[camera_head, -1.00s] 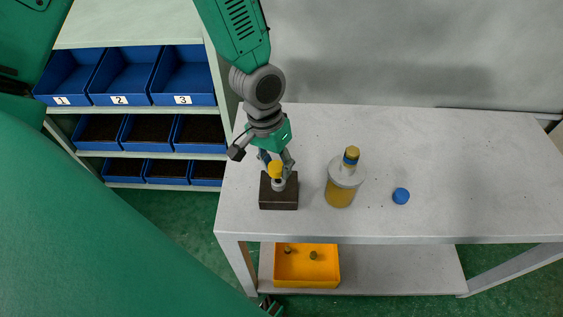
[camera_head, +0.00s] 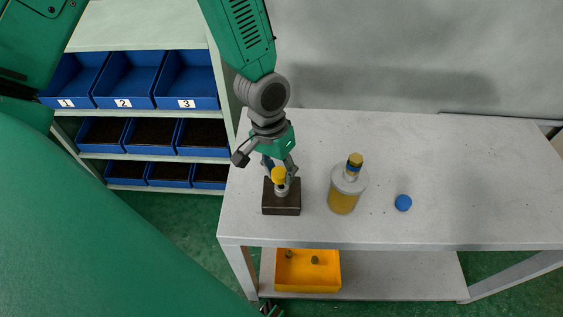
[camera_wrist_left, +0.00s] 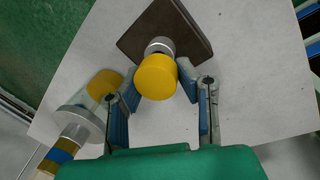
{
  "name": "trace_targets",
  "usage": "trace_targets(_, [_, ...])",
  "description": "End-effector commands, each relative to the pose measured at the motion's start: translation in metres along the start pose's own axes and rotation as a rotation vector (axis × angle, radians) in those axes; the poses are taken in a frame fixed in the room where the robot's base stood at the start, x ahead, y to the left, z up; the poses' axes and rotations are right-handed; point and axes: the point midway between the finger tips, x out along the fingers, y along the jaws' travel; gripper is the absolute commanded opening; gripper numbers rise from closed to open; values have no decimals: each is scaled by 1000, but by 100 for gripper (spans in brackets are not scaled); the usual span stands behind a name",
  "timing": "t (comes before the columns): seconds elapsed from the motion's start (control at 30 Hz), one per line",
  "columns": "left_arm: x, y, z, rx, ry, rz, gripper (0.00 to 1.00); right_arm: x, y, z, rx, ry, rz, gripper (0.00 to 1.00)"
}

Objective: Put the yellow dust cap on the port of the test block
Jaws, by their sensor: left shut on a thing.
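The test block (camera_head: 282,205) is a dark brown block near the left front of the table, with a silver port (camera_wrist_left: 160,46) on it. The yellow dust cap (camera_head: 279,175) is at the end of the port. It also shows in the left wrist view (camera_wrist_left: 156,78), where it hides part of the port. I cannot tell how far it is seated. My left gripper (camera_head: 279,170) is shut on the cap. In the left wrist view its fingers (camera_wrist_left: 159,84) lie on either side of the cap.
A clear bottle (camera_head: 345,190) with yellow liquid stands just right of the block. A blue cap (camera_head: 403,203) lies farther right. The table's right side (camera_head: 480,180) is clear. A yellow bin (camera_head: 308,283) sits on the lower shelf. Blue bins (camera_head: 132,85) fill a rack at left.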

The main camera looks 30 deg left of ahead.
Motion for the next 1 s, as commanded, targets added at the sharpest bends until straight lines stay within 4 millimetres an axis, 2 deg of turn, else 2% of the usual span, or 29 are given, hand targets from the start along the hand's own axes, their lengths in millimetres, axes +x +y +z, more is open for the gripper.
trace_targets(1.0, [2,3,0,0,0,0,7,-5,0,0,0,0,0,0])
